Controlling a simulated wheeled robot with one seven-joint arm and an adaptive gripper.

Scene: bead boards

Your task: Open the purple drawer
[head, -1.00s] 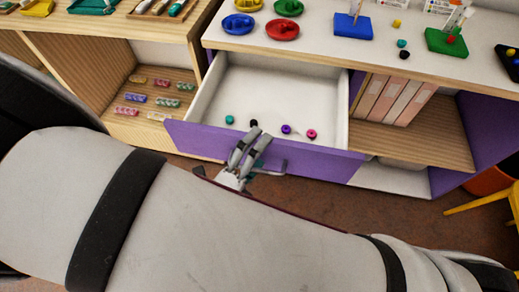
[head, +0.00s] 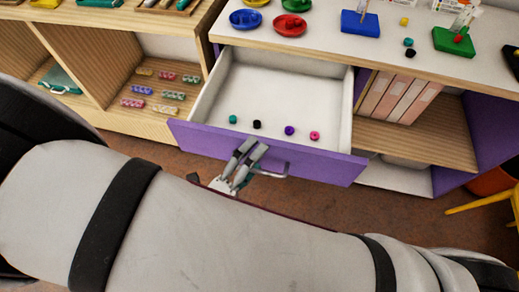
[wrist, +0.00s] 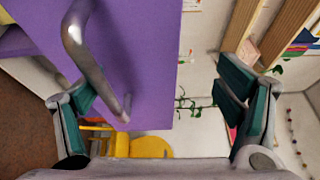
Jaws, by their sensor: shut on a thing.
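The purple drawer (head: 225,143) is pulled well out of the cabinet, its white inside showing. Its grey bar handle (head: 272,170) is on the front face; in the wrist view the handle (wrist: 88,55) runs down beside the left finger. My gripper (head: 255,148) is at the drawer front, shut on the handle. Its fingers lie against the front face near the handle's left end, and they partly hide that end. In the drawer, a teal bead (head: 233,119), a black bead (head: 256,124), a purple bead (head: 289,130) and a pink bead (head: 315,136) lie in a row.
The cabinet top (head: 325,45) above the drawer holds coloured boards, including a blue one (head: 360,23). Pale binders (head: 395,98) stand on the shelf to the right. A wooden shelf (head: 130,122) is at left. A yellow chair (head: 485,203) stands at right on the brown floor.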

